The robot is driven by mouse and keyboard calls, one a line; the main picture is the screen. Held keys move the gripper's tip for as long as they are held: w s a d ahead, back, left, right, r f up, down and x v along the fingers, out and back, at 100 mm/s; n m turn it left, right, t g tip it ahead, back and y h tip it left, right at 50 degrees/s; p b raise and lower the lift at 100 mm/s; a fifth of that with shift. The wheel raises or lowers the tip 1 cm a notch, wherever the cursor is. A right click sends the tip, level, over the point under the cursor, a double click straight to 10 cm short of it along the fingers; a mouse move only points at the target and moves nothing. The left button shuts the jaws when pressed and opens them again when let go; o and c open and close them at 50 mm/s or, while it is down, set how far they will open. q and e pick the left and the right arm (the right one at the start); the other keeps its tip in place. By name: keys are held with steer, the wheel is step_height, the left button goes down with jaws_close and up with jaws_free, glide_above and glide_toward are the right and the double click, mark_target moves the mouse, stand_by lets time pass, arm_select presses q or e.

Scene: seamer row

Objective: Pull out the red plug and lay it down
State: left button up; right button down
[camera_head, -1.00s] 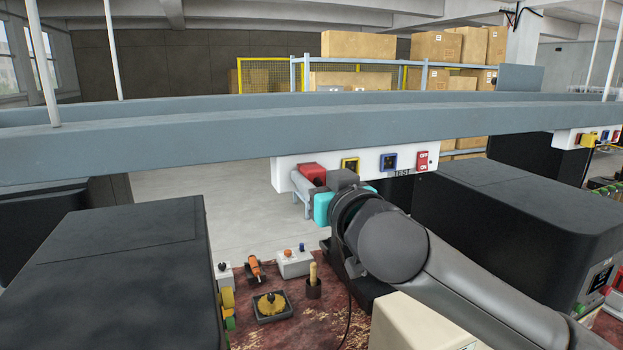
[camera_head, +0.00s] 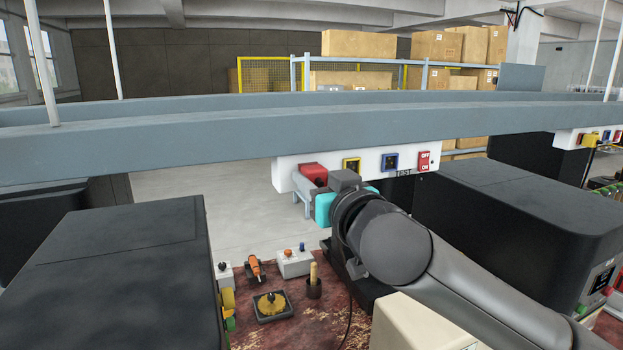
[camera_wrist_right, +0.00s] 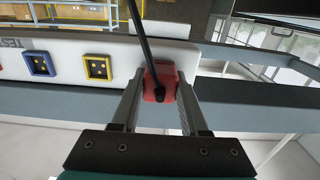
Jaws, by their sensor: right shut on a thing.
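The red plug (camera_head: 314,172) is at the left end of the white socket strip (camera_head: 345,165) under the grey beam. In the right wrist view the red plug (camera_wrist_right: 160,84) sits between the two fingers, with a dark cable running up from it. My right gripper (camera_head: 308,190) is shut on the red plug; its fingers also show in the wrist view (camera_wrist_right: 160,100). The plug is against the strip's face, and whether it is fully seated cannot be told. My left gripper is not in view.
Beside the plug are a yellow socket (camera_head: 352,165), a blue socket (camera_head: 390,161) and a red OFF/ON switch (camera_head: 424,161).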

mark_target(318, 181)
steer(key=shift+s+d+f, duration=0.1)
steer(key=shift+s, duration=0.1)
steer(key=shift+v, duration=2.75)
